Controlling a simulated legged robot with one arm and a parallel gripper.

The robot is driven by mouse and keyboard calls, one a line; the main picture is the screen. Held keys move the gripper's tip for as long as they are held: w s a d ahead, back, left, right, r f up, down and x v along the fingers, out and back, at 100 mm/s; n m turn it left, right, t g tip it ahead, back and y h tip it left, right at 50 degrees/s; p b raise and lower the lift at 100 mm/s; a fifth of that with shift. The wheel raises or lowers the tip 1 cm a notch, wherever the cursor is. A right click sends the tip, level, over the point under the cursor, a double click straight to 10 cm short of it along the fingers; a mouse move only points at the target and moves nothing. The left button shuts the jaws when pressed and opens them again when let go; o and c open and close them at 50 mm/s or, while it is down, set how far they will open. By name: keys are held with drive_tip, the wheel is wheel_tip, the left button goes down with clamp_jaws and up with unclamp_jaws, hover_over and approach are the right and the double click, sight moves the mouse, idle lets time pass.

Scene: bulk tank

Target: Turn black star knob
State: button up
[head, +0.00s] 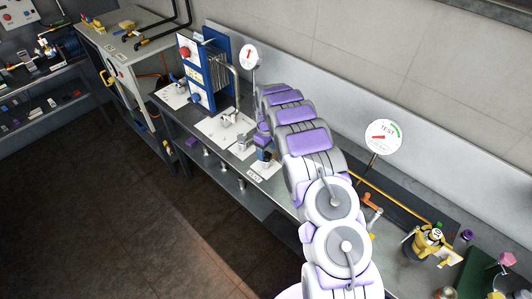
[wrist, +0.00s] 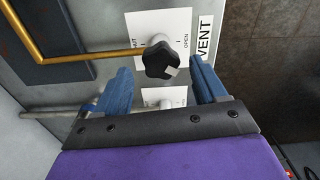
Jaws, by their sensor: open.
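The black star knob (wrist: 161,60) shows in the wrist view, on a white plate (wrist: 178,22) printed with OPEN and a partly hidden word, beside a VENT label (wrist: 205,38). My gripper (wrist: 161,67) is open, with one blue finger to each side of the knob and a gap on both sides. The knob appears between or just beyond the fingertips; the exact depth is unclear. In the head view my gripper (head: 265,155) is low over the bench by the VENT label, and I cannot make out the knob there.
A brass pipe (wrist: 80,55) runs beside the knob in the wrist view. A second white plate (wrist: 162,97) lies nearer my palm, partly hidden. In the head view a blue plate unit (head: 205,70) and round gauges (head: 383,136) stand along the bench.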

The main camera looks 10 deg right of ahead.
sight(266, 155)
wheel_tip(266, 155, up, 15)
idle(0.3)
drive_tip(key=shift+f, duration=0.1)
drive_tip(key=s+d+r+m+b, duration=0.15)
drive_tip(key=s+r, duration=0.35)
drive_tip(key=s, duration=0.6)
drive_tip(key=s+r+m+b, duration=0.25)
drive_tip(key=s+r, duration=0.35)
drive_tip(key=s, duration=0.5)
drive_tip(key=s+f+m+g+b, duration=0.1)
drive_tip(key=s+f+m, duration=0.1)
drive_tip(key=s, duration=1.3)
drive_tip(key=s+a+f+m+b, duration=0.1)
drive_tip(key=s+f+m, duration=0.1)
drive_tip(key=s, duration=1.3)
drive_tip(key=shift+s+f+g+b, duration=0.2)
drive_tip(key=shift+f+g+b, duration=0.05)
drive_tip(key=shift+g+b, duration=0.15)
